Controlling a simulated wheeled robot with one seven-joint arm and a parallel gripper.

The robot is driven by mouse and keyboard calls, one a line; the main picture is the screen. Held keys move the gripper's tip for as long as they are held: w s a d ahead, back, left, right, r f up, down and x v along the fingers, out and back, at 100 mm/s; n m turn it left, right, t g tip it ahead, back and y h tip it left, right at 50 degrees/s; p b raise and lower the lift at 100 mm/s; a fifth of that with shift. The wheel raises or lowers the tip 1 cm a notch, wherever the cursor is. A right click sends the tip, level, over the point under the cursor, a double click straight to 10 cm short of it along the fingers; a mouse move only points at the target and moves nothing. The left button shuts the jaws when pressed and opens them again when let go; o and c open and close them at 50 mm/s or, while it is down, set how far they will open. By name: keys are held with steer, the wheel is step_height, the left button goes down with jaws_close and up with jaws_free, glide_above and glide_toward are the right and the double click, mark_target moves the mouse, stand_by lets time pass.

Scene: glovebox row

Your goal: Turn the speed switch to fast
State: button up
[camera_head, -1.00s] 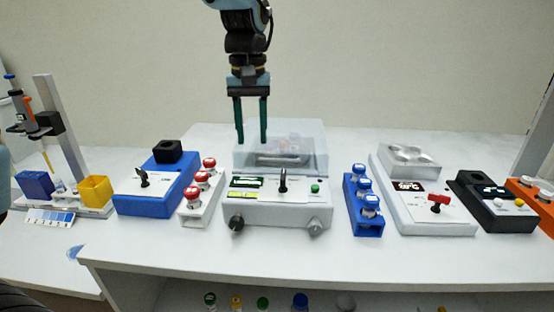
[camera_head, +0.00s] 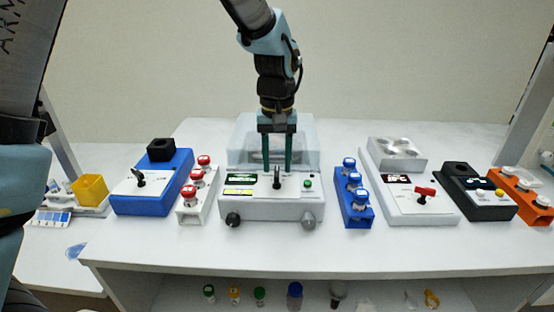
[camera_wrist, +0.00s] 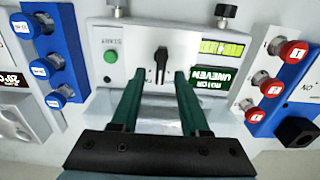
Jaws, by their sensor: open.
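A white centrifuge-like device (camera_head: 245,207) with a clear lid stands in the middle of the bench. Its front panel carries an upright black lever switch (camera_head: 277,180), a green button and small displays. The same switch shows in the wrist view (camera_wrist: 162,57), where its pointer runs along the panel's front-back line; the lettering beside it is too small to read. My gripper (camera_head: 278,170) points down, open and empty, just behind the switch. In the wrist view its green fingertips (camera_wrist: 160,73) lie either side of the switch's line, apart from it.
A blue device with a black switch (camera_head: 138,178) stands left, and a white one with a red switch (camera_head: 425,192) right. Red-capped vials (camera_head: 197,180) and a blue vial rack (camera_head: 354,205) flank the middle device. The bench front is clear.

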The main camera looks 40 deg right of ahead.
steer(key=shift+f, duration=0.3)
jaws_close()
stand_by(0.5)
